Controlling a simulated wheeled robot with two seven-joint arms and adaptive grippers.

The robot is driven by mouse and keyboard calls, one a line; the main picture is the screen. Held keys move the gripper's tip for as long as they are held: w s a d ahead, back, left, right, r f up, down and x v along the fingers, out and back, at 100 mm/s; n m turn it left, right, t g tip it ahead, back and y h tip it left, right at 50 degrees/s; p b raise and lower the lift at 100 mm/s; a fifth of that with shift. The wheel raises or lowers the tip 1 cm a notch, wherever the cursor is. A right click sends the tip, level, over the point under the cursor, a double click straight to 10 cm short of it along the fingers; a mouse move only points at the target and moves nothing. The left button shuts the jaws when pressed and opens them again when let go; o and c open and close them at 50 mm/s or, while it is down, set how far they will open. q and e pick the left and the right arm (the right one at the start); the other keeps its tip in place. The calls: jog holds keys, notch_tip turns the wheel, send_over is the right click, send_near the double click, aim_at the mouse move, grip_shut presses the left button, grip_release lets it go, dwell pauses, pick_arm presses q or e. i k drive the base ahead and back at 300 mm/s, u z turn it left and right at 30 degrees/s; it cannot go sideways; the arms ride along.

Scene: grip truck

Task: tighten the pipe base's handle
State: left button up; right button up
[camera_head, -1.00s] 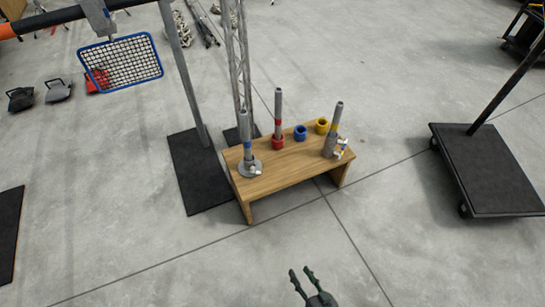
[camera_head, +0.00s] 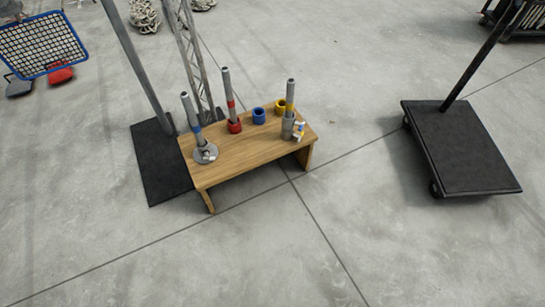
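A low wooden bench (camera_head: 240,158) stands in the middle of the view. At its left end a grey pipe with a blue band (camera_head: 190,112) leans slightly in a round grey flanged base (camera_head: 205,154), which has a small light handle-like part. At its right end a grey pipe with a yellow band (camera_head: 290,92) stands in a grey cylindrical base (camera_head: 287,128). How tight either handle is cannot be seen. Neither of my grippers is in view.
A red-banded pipe (camera_head: 229,90) stands in a red ring (camera_head: 234,126), beside a blue ring (camera_head: 259,116) and a yellow ring (camera_head: 280,106). A post and truss rise behind the bench's left. A black cart (camera_head: 460,150) stands right. The floor in front is clear.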

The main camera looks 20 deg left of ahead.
aim_at(207, 158)
jog(key=z, duration=0.65)
jog(key=i, duration=1.05)
jog(key=u, duration=2.9)
